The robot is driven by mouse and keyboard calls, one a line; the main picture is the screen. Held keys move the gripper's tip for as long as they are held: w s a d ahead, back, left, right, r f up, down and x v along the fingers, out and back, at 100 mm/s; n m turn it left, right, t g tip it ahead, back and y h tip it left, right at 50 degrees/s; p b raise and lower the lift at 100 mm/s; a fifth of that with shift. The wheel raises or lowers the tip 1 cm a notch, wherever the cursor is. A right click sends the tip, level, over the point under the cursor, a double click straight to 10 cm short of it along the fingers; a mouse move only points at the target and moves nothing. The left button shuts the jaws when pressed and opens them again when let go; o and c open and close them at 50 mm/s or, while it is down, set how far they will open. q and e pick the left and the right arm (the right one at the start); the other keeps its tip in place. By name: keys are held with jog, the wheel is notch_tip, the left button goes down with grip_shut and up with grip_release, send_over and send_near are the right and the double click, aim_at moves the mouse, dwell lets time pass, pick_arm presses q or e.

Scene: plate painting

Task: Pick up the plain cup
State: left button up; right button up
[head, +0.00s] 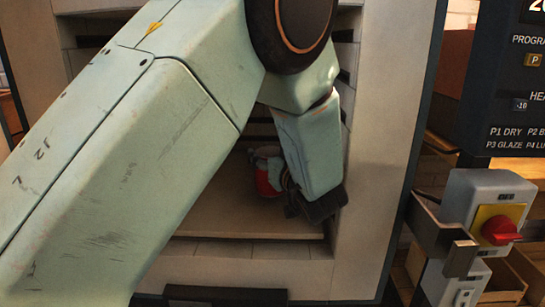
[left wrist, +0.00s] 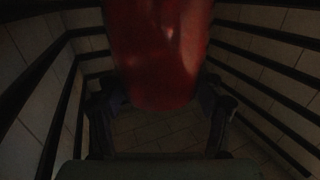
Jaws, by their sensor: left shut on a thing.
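A glossy plain red cup (left wrist: 160,50) fills the upper middle of the left wrist view, between the two dark fingers of my left gripper (left wrist: 160,112). The fingers are shut on it, one on each side. In the head view, my left gripper (head: 282,184) is inside the kiln, and a small part of the red cup (head: 265,184) shows beside it. My left arm hides most of the cup. The cup's full shape, and whether it touches the shelf, cannot be told. My right gripper is not in view.
The kiln opening (head: 343,255) has a pale frame around my arm. A bare shelf (head: 230,224) lies below the gripper, and dark slotted walls are close on both sides in the wrist view. A control box with a red switch (head: 500,230) is at the right.

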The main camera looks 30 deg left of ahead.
pick_arm(q)
notch_tip(320, 180, up, 6)
jog(key=p, duration=0.3)
jog(key=s+a+p, duration=0.2)
jog(key=s+a, duration=0.3)
jog(key=a, duration=0.3)
jog(key=s+a+p, duration=0.3)
jog(key=s+a, duration=0.2)
jog(key=a, duration=0.3)
jog(key=shift+a+f, duration=0.25)
jog(key=shift+a, duration=0.05)
jog(key=shift+s, duration=0.2)
